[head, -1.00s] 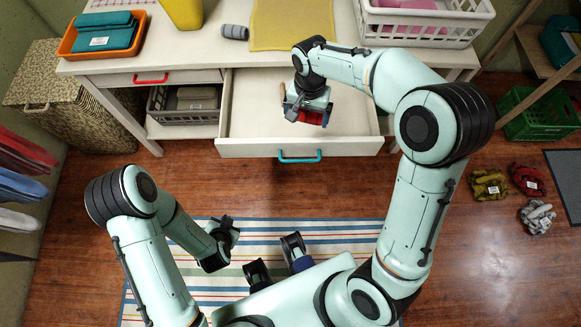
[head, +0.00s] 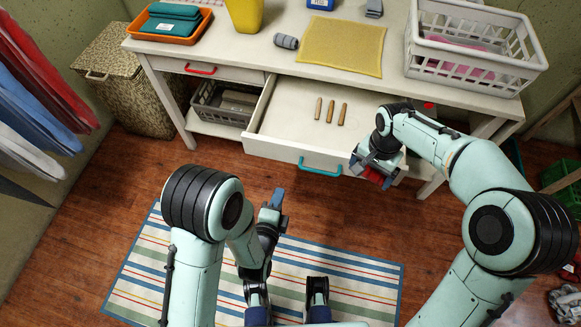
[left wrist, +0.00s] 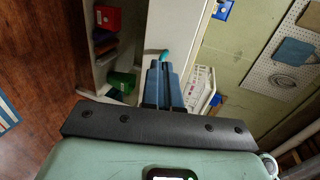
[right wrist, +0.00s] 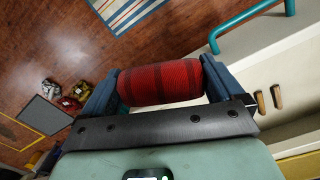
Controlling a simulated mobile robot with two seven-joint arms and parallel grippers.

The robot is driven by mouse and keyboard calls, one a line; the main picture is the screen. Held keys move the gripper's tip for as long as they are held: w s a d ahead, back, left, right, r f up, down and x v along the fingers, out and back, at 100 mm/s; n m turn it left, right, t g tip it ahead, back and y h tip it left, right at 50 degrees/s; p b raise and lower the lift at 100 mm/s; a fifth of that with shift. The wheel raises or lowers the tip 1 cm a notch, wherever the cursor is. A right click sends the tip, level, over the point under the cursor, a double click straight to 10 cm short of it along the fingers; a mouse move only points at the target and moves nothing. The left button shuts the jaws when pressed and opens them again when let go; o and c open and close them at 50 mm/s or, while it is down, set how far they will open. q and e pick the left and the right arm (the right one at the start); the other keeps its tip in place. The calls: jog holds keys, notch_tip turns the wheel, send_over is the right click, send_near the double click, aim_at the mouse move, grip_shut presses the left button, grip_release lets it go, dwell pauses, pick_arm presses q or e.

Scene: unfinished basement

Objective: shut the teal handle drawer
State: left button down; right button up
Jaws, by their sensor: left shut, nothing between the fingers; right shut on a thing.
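The drawer (head: 285,138) with the teal handle (head: 320,168) stands pulled out from the white table. Several short wooden pieces lie inside it. My right gripper (head: 373,176) is shut on a red roll (right wrist: 160,82), outside the drawer front near its right corner. The teal handle also shows in the right wrist view (right wrist: 245,18). My left gripper (head: 276,200) is shut and empty, in front of the drawer and apart from the handle. In the left wrist view its closed blue fingers (left wrist: 162,70) point toward the handle (left wrist: 165,56).
A second, shut drawer has a red handle (head: 200,71). A grey basket (head: 222,103) sits on the shelf below. The tabletop holds a yellow mat (head: 342,46), a grey roll (head: 286,41) and a white crate (head: 470,72). A striped rug (head: 190,270) covers the floor in front.

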pick_arm(q)
jog(key=w+f+b, duration=0.1)
jog(key=w+b, duration=0.1)
jog(key=b, duration=0.6)
send_near(292, 157)
jog(key=x, duration=0.5)
jog(key=shift+w+f, duration=0.15)
jog(key=shift+f, duration=0.15)
jog(key=shift+w+d, duration=0.15)
jog(key=shift+w, duration=0.4)
pick_arm(e)
notch_tip(292, 157, down, 11)
pick_arm(q)
jog(key=shift+w+r, duration=0.1)
